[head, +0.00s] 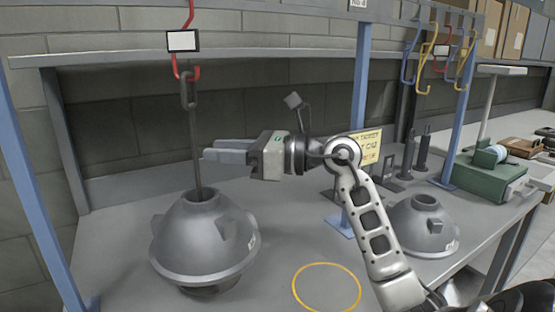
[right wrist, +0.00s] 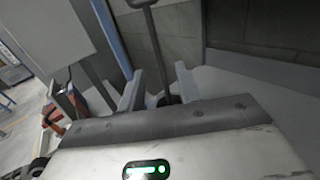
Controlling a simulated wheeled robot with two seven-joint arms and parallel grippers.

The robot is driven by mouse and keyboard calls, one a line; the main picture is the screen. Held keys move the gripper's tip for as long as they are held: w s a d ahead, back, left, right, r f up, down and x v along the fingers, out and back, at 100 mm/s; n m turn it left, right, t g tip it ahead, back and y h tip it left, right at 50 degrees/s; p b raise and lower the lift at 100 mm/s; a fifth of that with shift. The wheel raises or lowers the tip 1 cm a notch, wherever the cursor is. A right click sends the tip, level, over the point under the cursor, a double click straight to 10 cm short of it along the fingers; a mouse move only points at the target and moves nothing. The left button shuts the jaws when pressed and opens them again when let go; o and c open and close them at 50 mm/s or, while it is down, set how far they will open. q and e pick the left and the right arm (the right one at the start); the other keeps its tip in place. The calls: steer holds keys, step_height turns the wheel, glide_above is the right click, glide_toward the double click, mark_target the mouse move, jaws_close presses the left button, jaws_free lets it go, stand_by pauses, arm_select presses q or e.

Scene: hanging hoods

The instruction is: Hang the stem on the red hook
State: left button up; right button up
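The dark stem (head: 195,140) stands nearly upright at the left in the head view, rising from a grey hood (head: 203,245). Its top loop (head: 188,92) overlaps the lower bend of the red hook (head: 178,68) and looks threaded on it. My right gripper (head: 209,150) points left, its fingertips just right of the stem. In the right wrist view its two fingers (right wrist: 158,88) are apart, and the stem (right wrist: 154,40) shows in the gap between them, not visibly gripped. Whether the hood touches the table is hard to tell. My left gripper is out of view.
A yellow ring (head: 327,287) marks the bare table in front. A second hood (head: 424,226) stands at the right by a blue post (head: 361,75) and a yellow sign (head: 369,146). Blue, yellow and red hooks (head: 437,50) hang at upper right. A green box (head: 484,178) sits beyond.

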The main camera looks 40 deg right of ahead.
arm_select(q)
steer(key=b, duration=0.2)
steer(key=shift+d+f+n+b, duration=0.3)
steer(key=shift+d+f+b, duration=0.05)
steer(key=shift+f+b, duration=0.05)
arm_select(e)
steer(key=v, duration=1)
steer(key=shift+s+d, duration=0.2)
steer(key=shift+s, duration=0.05)
steer(key=shift+r, duration=0.1)
